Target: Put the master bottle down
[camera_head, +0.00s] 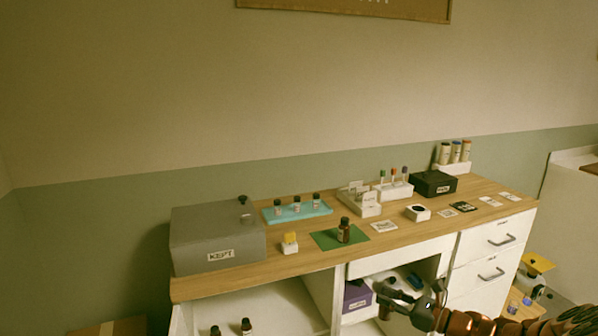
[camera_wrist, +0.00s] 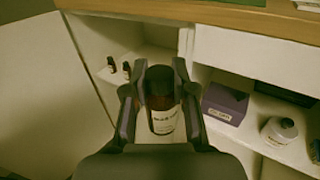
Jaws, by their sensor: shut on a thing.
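A dark brown bottle with a black cap and a pale label (camera_wrist: 163,122) is between the fingers of my gripper (camera_wrist: 157,82) in the wrist view. The label's print is too blurred to read, so I cannot tell if it is the master bottle. In the head view my gripper (camera_head: 388,291) is in front of the open cabinet, below the counter top, with part of the held bottle (camera_head: 384,312) below it. Another dark bottle (camera_head: 343,231) stands upright on a green mat (camera_head: 322,240) on the counter.
The wooden counter (camera_head: 285,267) carries a grey box (camera_head: 215,237), a teal rack with 3 small bottles (camera_head: 270,217), a yellow-topped block (camera_head: 290,244) and a black box (camera_head: 433,184). A purple box (camera_wrist: 225,104) and white jar (camera_wrist: 280,131) are on the cabinet shelf. Two small bottles stand inside left.

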